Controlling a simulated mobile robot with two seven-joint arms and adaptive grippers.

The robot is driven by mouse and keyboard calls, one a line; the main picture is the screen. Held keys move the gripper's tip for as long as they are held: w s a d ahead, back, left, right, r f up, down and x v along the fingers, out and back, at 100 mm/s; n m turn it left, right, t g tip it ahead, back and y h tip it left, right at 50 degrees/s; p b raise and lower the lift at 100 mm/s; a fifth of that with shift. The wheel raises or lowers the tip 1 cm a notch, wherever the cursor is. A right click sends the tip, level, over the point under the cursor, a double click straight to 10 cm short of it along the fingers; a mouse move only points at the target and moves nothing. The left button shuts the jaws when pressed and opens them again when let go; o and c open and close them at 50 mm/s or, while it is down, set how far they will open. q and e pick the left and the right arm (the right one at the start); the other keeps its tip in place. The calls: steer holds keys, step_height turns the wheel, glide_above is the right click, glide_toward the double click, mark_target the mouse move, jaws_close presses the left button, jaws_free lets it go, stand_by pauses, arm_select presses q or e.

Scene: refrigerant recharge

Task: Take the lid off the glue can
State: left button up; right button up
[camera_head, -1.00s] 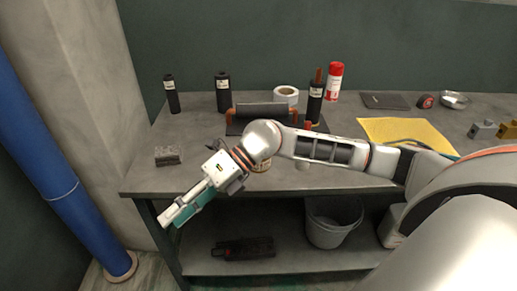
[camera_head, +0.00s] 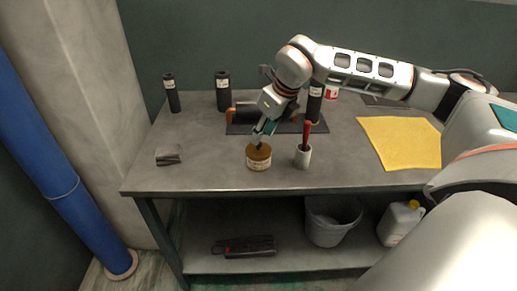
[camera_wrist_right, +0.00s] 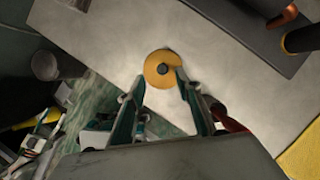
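The glue can (camera_head: 258,165) stands upright near the front of the workbench, with a pale label on its side. Its amber lid (camera_head: 259,152) is on top; in the right wrist view the lid (camera_wrist_right: 153,78) is a yellow-orange disc with a dark central knob (camera_wrist_right: 163,70). My right gripper (camera_head: 260,140) is just above the can, pointing down. In the right wrist view its two fingers (camera_wrist_right: 160,80) are apart, with the lid between and beyond their tips and nothing held. Whether a finger touches the lid I cannot tell. My left gripper is not in view.
A dark mat (camera_head: 240,128) lies behind. Black bottles (camera_head: 222,92) stand at the back, a grey block (camera_head: 169,155) lies left, and a yellow cloth (camera_head: 400,143) right. The bench's front left is clear.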

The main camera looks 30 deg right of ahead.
mark_target(260, 143)
steer(key=shift+d+x, duration=0.2)
steer(key=shift+x, duration=2.2)
steer(key=shift+w, duration=0.1)
jaws_close()
steer(key=shift+r, duration=0.1)
steer(key=shift+r, duration=0.1)
